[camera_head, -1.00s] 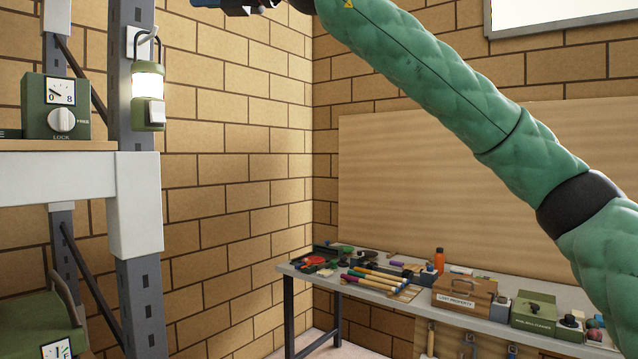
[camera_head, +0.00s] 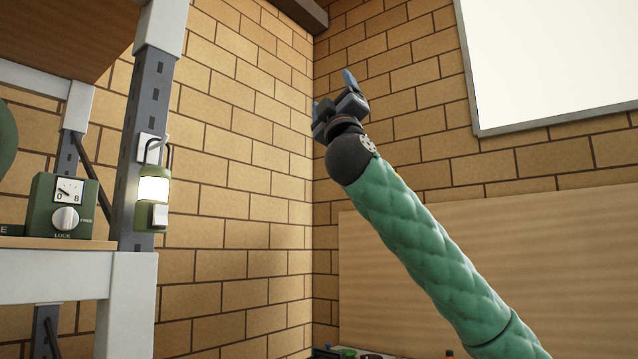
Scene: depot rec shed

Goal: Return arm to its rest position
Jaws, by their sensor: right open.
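My right arm, in a green quilted sleeve, comes in from the lower right and reaches up toward the corner of the brick walls. My right gripper (camera_head: 333,94) is at its upper end, pointing up. Its two blue-grey fingers stand apart and nothing shows between them. The gripper is raised in front of the brick wall, to the right of the shelf rack and the lantern. My left gripper is not in view.
A shelf rack (camera_head: 150,110) stands at the left, with a lit green lantern (camera_head: 153,190) on its post and a green dial box (camera_head: 62,207) on a shelf. A white board (camera_head: 560,60) hangs upper right above a wooden panel (camera_head: 375,290). Workbench items barely show at the bottom edge.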

